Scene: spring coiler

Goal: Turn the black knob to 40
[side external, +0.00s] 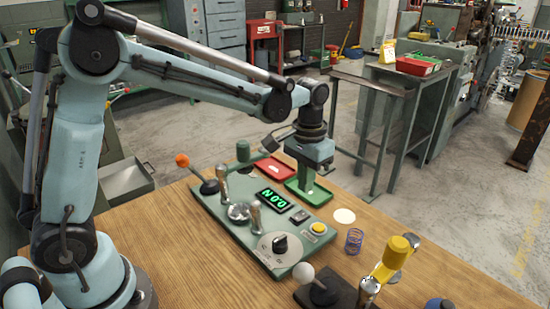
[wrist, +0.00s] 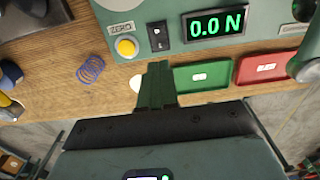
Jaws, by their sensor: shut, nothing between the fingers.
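The black knob (side external: 280,244) stands on a pale round dial at the near end of the green-grey panel (side external: 222,222) in the side view. Its setting is too small to read. My gripper (side external: 305,186) is shut and empty, pointing down above the far right edge of the panel by the green tray, well away from the knob. In the wrist view my gripper's fingers (wrist: 157,88) are together, below the panel edge and beside the green tray (wrist: 203,76). The knob is not in the wrist view. The display (wrist: 216,23) reads 0.0 N.
A yellow button (side external: 318,228), an orange-tipped lever (side external: 184,161) and upright metal posts stand on the panel. A red tray (side external: 273,168) lies behind. A purple spring (side external: 353,240), a white-knobbed lever (side external: 303,274) and a yellow-handled tool (side external: 391,257) stand at the right.

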